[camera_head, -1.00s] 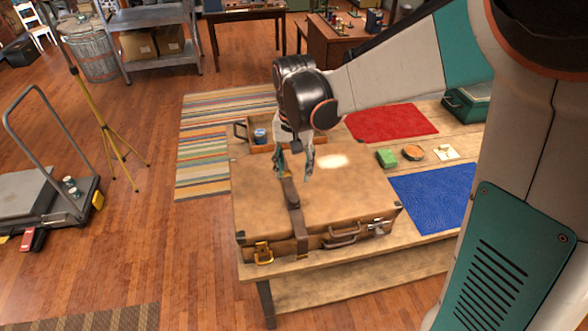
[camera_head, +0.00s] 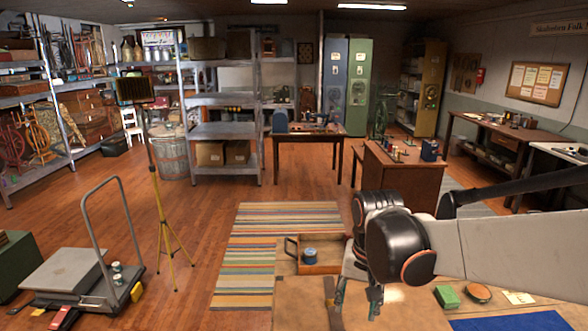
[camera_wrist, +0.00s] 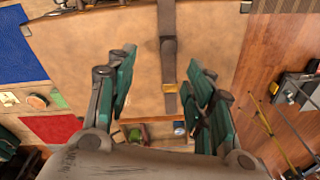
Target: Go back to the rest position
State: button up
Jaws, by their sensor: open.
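My gripper (camera_wrist: 160,100) is open and empty in the wrist view, its two green-padded fingers apart. Below it lies the closed tan suitcase (camera_wrist: 110,48), with a dark strap (camera_wrist: 168,50) running between the fingers in that view. In the head view my gripper (camera_head: 358,300) hangs at the lower edge, fingers pointing down over the suitcase (camera_head: 295,300). Most of the suitcase is cut off by the frame's bottom. I cannot tell the exact gap between fingertips and lid.
A wooden tray (camera_head: 325,268) holding a blue tin (camera_head: 309,256) sits behind the suitcase. A green block (camera_head: 447,296) and a round item (camera_head: 478,292) lie at right. A platform cart (camera_head: 65,270) and yellow tripod (camera_head: 168,230) stand left.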

jog(key=s+d+f+n+t+b, duration=0.1)
jog(key=s+d+t+b, duration=0.1)
jog(key=s, duration=0.5)
jog(key=s+d+f+n+t+b, duration=0.1)
jog(key=s+d+n+t+b, duration=0.1)
jog(key=s, duration=0.5)
jog(key=d+t+b, duration=0.1)
jog(key=b, duration=0.1)
jog(key=shift+s+d+n+t+b, duration=0.15)
jog(key=shift+d+n+t+b, duration=0.15)
jog(key=shift+t+b, duration=0.1)
